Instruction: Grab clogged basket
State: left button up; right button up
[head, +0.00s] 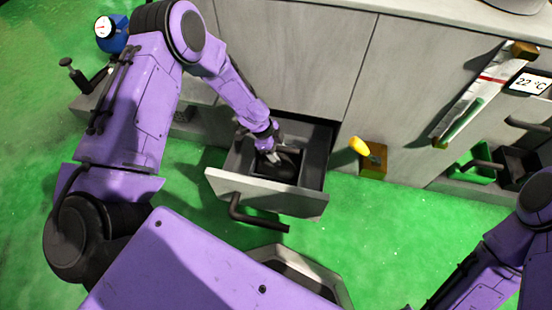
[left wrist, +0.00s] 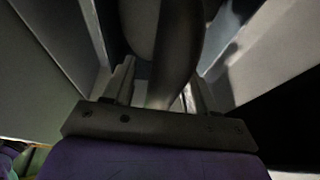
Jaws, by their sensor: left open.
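The drawer (head: 262,192) at the base of the grey machine is pulled open. A dark basket (head: 285,168) sits inside it, partly hidden by my left gripper (head: 268,152). That gripper reaches down into the drawer at the basket's top. In the left wrist view, a dark curved bar (left wrist: 177,45), which looks like the basket's handle, runs between the two open fingers (left wrist: 160,85). The fingers stand on either side of it with small gaps. Any clogging in the basket cannot be made out. My right arm shows at the lower right of the head view, its gripper out of frame.
The drawer's dark pull handle (head: 258,220) sticks out in front. A yellow knob (head: 359,146) is right of the drawer. A sight tube (head: 480,98) and a green-edged dark box (head: 472,163) are farther right. A blue gauge unit (head: 112,35) stands far left.

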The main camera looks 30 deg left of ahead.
pick_arm(q)
grip_shut()
dwell(1.5)
